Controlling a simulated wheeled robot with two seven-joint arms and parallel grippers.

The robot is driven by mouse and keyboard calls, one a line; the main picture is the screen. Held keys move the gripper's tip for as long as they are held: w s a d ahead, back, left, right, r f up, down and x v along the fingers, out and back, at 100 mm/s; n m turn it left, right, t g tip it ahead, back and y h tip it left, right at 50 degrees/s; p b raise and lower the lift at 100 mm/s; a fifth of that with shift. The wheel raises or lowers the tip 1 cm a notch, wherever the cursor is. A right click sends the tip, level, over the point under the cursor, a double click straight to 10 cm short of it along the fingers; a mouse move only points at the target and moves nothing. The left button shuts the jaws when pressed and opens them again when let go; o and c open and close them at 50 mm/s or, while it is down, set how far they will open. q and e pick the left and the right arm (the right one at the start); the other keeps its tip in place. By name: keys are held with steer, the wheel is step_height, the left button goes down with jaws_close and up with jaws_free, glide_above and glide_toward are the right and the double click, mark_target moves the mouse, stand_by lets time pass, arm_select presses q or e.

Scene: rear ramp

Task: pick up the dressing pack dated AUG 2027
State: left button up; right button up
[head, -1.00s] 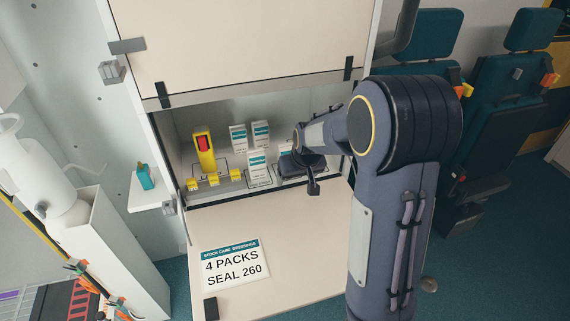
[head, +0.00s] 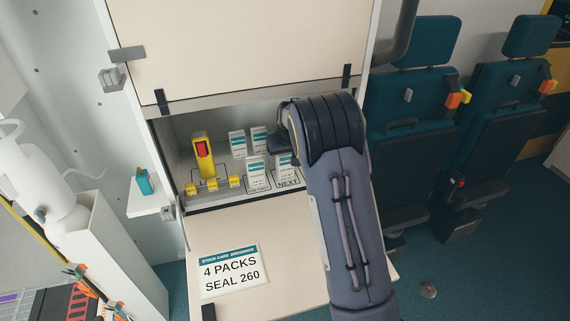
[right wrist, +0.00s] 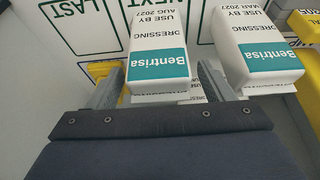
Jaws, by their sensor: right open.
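The dressing pack dated AUG 2027 (right wrist: 158,50) is a white box with a teal Bentrisa band, upside down in the right wrist view. It stands at the NEXT mark and also shows in the head view (head: 285,169). My right gripper (right wrist: 160,84) is open, its two fingers on either side of the pack near its top; contact cannot be told. In the head view my right gripper (head: 281,145) is partly hidden by its own arm. A similar pack dated MAR 2027 (right wrist: 257,45) stands beside it, close to one finger. My left gripper is not in view.
Two more packs, the left one (head: 238,144) and the right one (head: 259,139), stand farther back in the cabinet. A yellow device (head: 204,158) stands at left. The lowered flap (head: 285,230) bears a card (head: 229,270) reading 4 PACKS SEAL 260.

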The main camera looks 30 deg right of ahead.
steer(key=shift+f, duration=0.35)
steer(key=shift+c, duration=0.4)
steer(key=c, duration=1)
